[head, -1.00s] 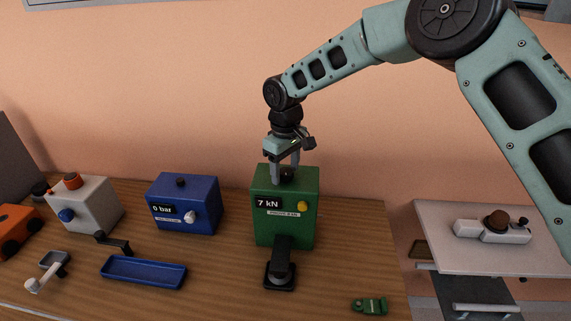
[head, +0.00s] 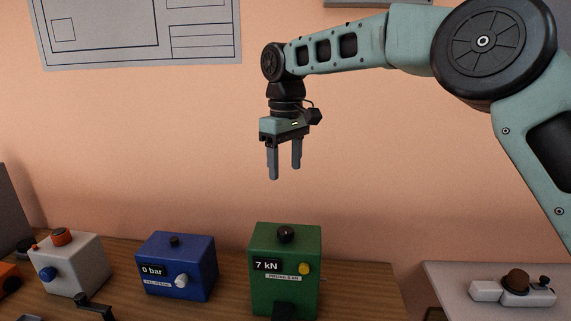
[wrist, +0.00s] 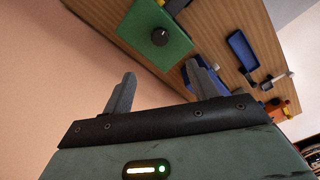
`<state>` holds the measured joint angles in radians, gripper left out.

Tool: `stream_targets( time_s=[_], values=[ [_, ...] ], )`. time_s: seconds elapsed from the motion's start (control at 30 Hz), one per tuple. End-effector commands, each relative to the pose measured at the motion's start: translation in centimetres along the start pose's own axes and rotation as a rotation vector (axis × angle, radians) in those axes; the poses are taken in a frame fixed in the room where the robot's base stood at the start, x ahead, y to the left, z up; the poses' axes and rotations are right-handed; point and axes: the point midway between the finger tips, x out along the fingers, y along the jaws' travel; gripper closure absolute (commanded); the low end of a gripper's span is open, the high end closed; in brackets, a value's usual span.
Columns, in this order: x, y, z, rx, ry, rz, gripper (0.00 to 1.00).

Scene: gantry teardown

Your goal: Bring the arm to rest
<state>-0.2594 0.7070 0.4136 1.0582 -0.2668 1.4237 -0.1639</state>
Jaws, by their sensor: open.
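My gripper (head: 285,172) hangs in the air above the green box, fingers pointing down, open and empty. In the wrist view my gripper (wrist: 162,88) shows its two fingers apart with nothing between them. The green box (head: 262,291) stands on the bench, with a black knob (head: 286,234) on top, a "7 kN" display and a yellow button on its front. Its knob also shows in the wrist view (wrist: 159,38). A clear gap separates my fingertips from the knob.
A blue box (head: 176,268) reading "0 bar" and a white box (head: 70,265) with an orange knob stand to the left on the wooden bench (head: 228,283). A side table (head: 455,283) at right holds a white device (head: 515,289). The wall space around my gripper is free.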

Motion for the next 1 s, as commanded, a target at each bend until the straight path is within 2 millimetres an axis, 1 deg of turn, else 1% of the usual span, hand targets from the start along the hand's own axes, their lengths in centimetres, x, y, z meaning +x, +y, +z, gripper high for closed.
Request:
stream_targets(
  time_s=[0.13, 0.43, 0.47, 0.57, 0.67, 0.7, 0.77, 0.8, 0.87, 0.9, 0.97, 1.0],
  values=[
    [-0.6, 0.0, 0.0, 0.0, 0.001, 0.0, 0.41],
    [-0.5, -0.1, 0.1, -0.001, 0.0, 0.0, 0.41],
    [-0.5, -0.3, 0.1, -0.003, 0.0, 0.0, 0.41],
    [-0.1, -1.8, 0.8, -0.016, 0.004, -0.004, 0.41],
    [0.9, -4.6, 2.5, -0.036, 0.009, -0.014, 0.41],
    [1.4, -6.0, 3.4, -0.043, 0.011, -0.019, 0.41],
    [2.3, -8.0, 5.1, -0.052, 0.015, -0.027, 0.41],
    [3.0, -9.3, 6.3, -0.054, 0.017, -0.031, 0.41],
    [4.0, -11.1, 8.4, -0.054, 0.02, -0.038, 0.41],
    [4.8, -12.2, 9.8, -0.052, 0.022, -0.043, 0.41],
    [6.0, -13.8, 12.1, -0.046, 0.023, -0.048, 0.41],
    [6.9, -14.7, 13.8, -0.04, 0.024, -0.05, 0.41]
  ],
)
